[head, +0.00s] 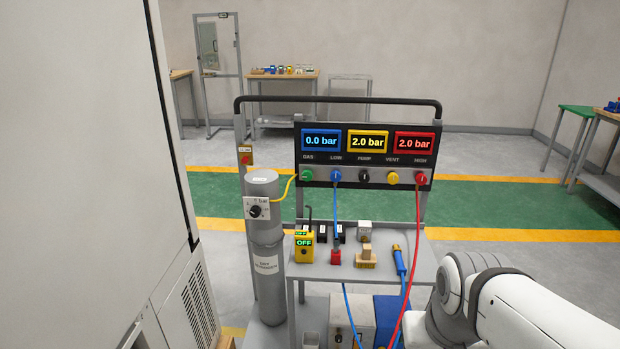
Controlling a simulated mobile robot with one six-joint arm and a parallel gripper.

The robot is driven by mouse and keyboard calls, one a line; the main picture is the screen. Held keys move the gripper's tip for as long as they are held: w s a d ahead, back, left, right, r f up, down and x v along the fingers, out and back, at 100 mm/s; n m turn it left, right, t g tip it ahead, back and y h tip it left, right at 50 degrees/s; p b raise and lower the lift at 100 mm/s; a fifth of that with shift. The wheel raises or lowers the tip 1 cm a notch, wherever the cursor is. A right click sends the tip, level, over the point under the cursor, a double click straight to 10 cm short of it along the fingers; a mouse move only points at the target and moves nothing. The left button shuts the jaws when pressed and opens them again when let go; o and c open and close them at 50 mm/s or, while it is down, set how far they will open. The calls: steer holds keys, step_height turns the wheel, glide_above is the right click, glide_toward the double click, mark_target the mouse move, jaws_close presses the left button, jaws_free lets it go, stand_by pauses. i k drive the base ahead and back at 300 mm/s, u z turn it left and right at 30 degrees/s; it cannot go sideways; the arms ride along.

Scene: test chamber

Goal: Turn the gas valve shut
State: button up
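A grey gas cylinder (266,285) stands upright at the left side of a grey cart. A white plate with a black round knob (255,211) is on its upper front; this looks like the gas valve. The knob's exact setting is too small to read. A yellow hose (286,188) runs from near the cylinder's top to the green GAS port (307,175) on the cart's panel. The panel's blue display (321,141) reads 0.0 bar; the yellow and red displays read 2.0 bar. White links of my arm show at the lower right. My gripper is out of view.
Blue and red hoses hang in front. A tall white cabinet (75,180) stands close on the left. Open floor lies behind the cart.

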mark_target(307, 176)
steer(key=u, duration=0.05)
steer(key=i, duration=1)
steer(key=u, duration=0.05)
